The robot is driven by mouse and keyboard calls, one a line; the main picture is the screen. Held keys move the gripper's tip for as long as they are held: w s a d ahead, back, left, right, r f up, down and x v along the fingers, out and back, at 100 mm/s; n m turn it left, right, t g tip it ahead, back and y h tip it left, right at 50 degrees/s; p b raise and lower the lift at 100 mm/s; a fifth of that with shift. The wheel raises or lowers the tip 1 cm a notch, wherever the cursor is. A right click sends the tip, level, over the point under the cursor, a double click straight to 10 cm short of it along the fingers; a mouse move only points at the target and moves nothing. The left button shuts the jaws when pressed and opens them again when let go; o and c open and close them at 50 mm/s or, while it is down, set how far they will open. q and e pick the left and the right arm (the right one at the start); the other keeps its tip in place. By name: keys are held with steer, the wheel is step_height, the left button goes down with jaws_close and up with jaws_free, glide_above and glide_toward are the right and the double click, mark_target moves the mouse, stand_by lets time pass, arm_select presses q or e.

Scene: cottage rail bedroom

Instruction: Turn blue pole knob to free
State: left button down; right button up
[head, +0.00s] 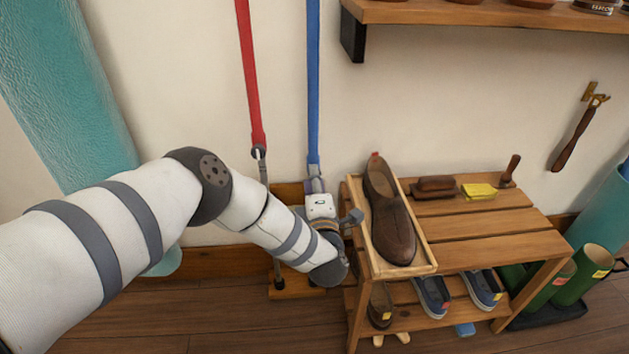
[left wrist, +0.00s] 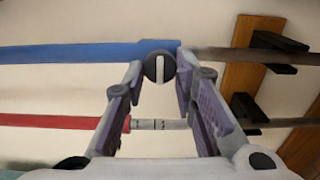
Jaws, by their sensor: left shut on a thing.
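The blue pole (head: 313,90) stands upright against the wall in the head view. It runs level across the upper part of the left wrist view (left wrist: 80,53). Its round black knob (left wrist: 159,67) has a white bar, which lies across the pole's length in that view. My left gripper (left wrist: 160,64) has its two fingers on either side of the knob and is shut on it. In the head view my left gripper (head: 316,187) is at the pole's lower end and hides the knob. My right gripper is in neither view.
A red pole (head: 248,75) stands close to the left. A wooden shoe bench (head: 500,237) stands just right of my gripper, with a tray (head: 429,266) holding a brown shoe (head: 389,218). A wall shelf (head: 480,14) is above. Bare wall lies between.

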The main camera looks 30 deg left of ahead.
arm_select(q)
steer(key=c, duration=1.3)
jaws_free()
steer(key=v, duration=1.2)
